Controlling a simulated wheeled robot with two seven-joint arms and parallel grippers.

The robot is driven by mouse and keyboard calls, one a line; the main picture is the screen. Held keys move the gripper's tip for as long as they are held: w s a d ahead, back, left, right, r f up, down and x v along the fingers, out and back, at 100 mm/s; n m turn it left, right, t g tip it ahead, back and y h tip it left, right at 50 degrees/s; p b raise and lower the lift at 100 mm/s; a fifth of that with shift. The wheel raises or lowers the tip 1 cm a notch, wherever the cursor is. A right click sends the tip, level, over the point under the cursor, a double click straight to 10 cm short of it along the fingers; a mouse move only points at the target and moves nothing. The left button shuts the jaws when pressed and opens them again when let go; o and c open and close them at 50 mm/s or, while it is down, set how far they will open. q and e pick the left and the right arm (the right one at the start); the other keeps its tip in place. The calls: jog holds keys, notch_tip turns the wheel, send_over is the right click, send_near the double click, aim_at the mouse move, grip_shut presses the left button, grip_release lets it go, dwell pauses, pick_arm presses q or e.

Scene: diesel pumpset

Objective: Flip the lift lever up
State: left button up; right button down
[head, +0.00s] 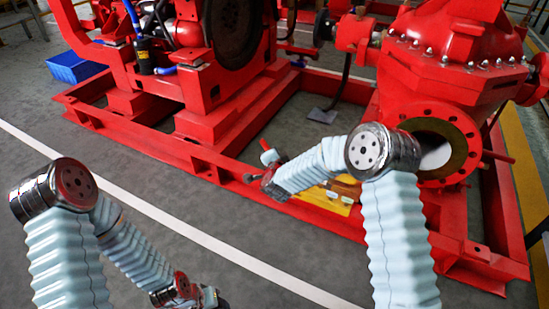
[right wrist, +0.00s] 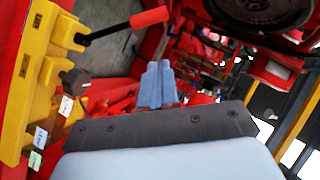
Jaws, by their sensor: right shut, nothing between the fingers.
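The lift lever (right wrist: 108,33) shows in the right wrist view as a black rod with a red grip, sticking out from a yellow control panel (right wrist: 42,85). The panel also shows in the head view (head: 345,208), partly hidden behind my right forearm. My right gripper (right wrist: 157,82) is shut and empty; its pale blue fingers are below the red grip in the picture, apart from it. In the head view, my right gripper (head: 266,172) is beside the red base frame. My left gripper (head: 192,297) is low at the bottom edge, its fingers unclear.
A dark knob (right wrist: 75,80) and several small tags sit on the panel near the lever. The red base frame (head: 205,160) carries the engine and the red pump (head: 445,55) with its open round flange. A blue bin (head: 75,68) stands behind. Grey floor at the front left is clear.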

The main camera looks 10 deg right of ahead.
jog(key=v, duration=0.3)
jog(key=shift+s+a+r, duration=0.1)
jog(key=shift+s+r, duration=0.1)
jog(key=shift+s, duration=0.2)
jog(key=s+d+f+n+g+y+p, duration=0.25)
jog(key=s+f+n+g+p, duration=0.55)
jog(key=s, duration=0.6)
jog(key=s+f+n+g+y+p, duration=0.2)
jog(key=s+g, duration=0.3)
jog(key=s, duration=1.7)
jog(key=shift+d+f+n+g+y+p, duration=0.3)
jog(key=shift+d+f+n+y+p, duration=0.05)
jog(key=shift+f+n+p, duration=0.35)
jog(key=shift+w, duration=0.15)
